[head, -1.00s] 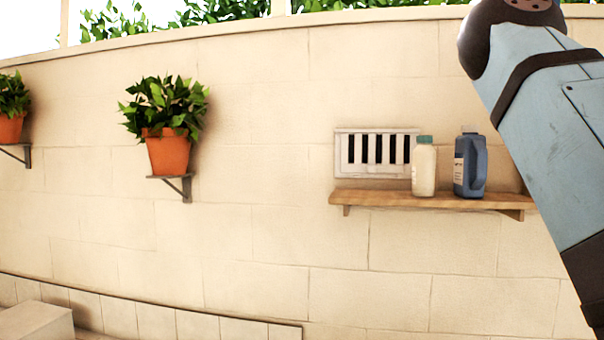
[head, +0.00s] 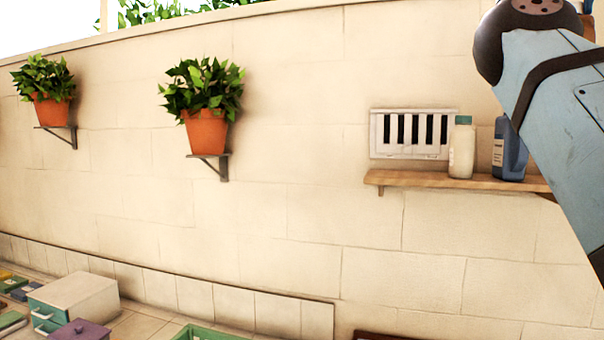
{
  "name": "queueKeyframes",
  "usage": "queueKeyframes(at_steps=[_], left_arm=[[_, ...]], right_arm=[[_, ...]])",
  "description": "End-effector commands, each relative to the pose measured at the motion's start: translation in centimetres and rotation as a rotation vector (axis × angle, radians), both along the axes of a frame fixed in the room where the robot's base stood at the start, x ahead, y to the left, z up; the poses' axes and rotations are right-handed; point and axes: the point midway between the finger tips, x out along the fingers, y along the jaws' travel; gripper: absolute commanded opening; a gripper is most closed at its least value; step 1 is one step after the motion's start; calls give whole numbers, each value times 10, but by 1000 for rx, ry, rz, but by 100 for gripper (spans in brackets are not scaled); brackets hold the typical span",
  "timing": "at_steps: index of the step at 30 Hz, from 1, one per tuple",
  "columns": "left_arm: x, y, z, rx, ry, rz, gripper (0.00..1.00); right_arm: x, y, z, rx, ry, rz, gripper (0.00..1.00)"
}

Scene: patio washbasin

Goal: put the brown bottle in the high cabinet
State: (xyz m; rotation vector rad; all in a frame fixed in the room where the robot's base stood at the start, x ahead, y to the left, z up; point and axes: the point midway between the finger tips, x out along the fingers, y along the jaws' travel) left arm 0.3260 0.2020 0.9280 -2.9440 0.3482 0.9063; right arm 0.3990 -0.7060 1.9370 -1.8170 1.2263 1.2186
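I see no bottle that is clearly brown and no high cabinet in this view. A blue-grey arm of mine crosses the right side, and its gripper does not show. A small brownish patch and a dark edge show beside the arm's dark joint at the top right corner, too cut off to identify. My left gripper is not in view.
A wooden shelf (head: 420,180) on the wall holds a cream bottle (head: 462,152) and a blue jug (head: 507,155), partly behind my arm. A small drawer unit (head: 80,295) and purple box (head: 80,332) stand lower left.

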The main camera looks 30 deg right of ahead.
Motion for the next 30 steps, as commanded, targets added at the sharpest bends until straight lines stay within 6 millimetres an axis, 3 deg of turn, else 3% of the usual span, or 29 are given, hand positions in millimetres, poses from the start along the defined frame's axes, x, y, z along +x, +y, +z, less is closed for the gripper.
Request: queueKeyframes(at_steps=[8, 14, 23, 30], left_arm=[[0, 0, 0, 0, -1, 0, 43], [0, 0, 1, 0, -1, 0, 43], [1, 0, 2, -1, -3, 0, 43], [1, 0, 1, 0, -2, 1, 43]], right_arm=[[44, 5, -40, -3, 4, -19, 0], [89, 12, -90, -4, 7, -38, 0], [164, 39, -192, -4, 6, -25, 0], [214, 76, -286, -3, 5, 52, 0]])
